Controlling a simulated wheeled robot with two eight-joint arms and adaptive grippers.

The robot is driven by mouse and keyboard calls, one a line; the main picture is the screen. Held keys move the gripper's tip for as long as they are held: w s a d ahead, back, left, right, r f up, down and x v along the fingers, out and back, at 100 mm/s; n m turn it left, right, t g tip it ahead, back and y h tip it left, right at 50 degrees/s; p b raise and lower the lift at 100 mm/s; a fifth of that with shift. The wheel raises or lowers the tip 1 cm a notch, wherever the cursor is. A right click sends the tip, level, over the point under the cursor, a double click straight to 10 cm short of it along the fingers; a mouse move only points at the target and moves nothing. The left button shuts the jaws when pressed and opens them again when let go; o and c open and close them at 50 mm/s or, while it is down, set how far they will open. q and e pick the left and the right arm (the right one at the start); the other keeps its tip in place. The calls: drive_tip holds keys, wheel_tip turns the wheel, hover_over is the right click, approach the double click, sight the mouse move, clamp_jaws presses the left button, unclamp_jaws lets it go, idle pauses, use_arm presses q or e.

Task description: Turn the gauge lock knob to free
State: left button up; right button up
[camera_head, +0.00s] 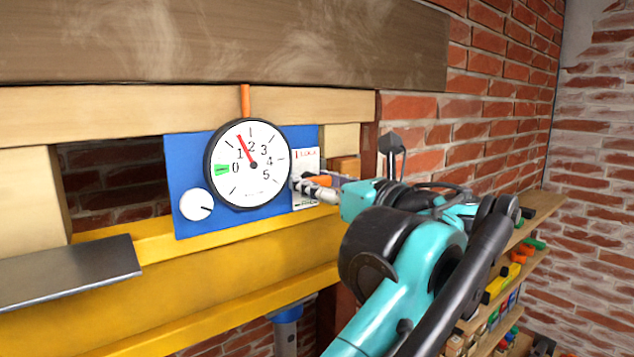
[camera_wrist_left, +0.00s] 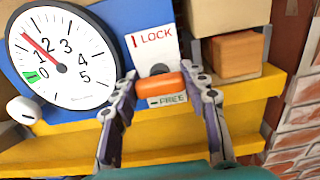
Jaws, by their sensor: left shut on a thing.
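The lock knob is an orange bar (camera_head: 317,181) on a white plate (camera_head: 306,158) to the right of the gauge. In the left wrist view the orange knob (camera_wrist_left: 165,83) lies roughly level, parallel to the dash by FREE, across the upright red mark by LOCK. My left gripper (camera_head: 312,187) is shut on the knob, with one finger at each end in the left wrist view (camera_wrist_left: 163,84). The word FREE shows just below the knob. The round gauge (camera_head: 247,163) has a red needle between 1 and 2. My right gripper is not in view.
A blue panel (camera_head: 187,146) carries the gauge and a white dial (camera_head: 196,205). A yellow beam (camera_head: 240,252) runs below it. A grey metal plate (camera_head: 68,273) juts out at the left. Shelves with colored items (camera_head: 498,284) stand at the right by the brick wall.

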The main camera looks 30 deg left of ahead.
use_arm(q)
drive_tip(key=shift+f, duration=0.15)
drive_tip(key=o, duration=1.2)
drive_tip(key=v, duration=0.8)
